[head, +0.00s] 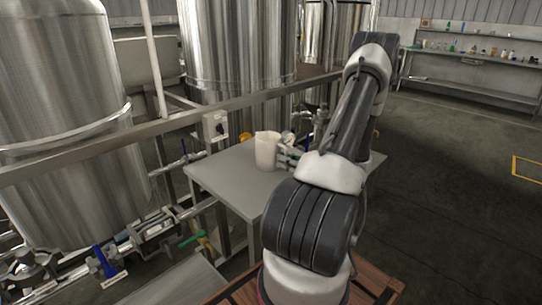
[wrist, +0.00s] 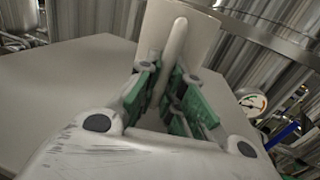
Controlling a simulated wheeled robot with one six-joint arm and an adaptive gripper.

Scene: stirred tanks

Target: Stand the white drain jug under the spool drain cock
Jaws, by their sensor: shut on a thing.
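The white drain jug (head: 266,149) is upright at the grey table in the head view, its handle toward my arm. Whether its base touches the top I cannot tell. My gripper (head: 286,157) is at the jug's right side, partly hidden by my arm. In the wrist view, my gripper's green-padded fingers (wrist: 168,88) are shut around the jug's handle (wrist: 174,48), with the jug body (wrist: 200,32) beyond. Several valves show on the pipework, one with a green handle (head: 203,240) at lower left; I cannot tell which is the spool drain cock.
The grey table (head: 225,180) is otherwise mostly bare. A metal rail (head: 170,118) runs behind it, before large steel tanks (head: 235,45). Pipework with a blue-handled valve (head: 104,261) lies at lower left. A dial gauge (wrist: 252,102) shows right of the jug. Open floor (head: 450,160) lies to the right.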

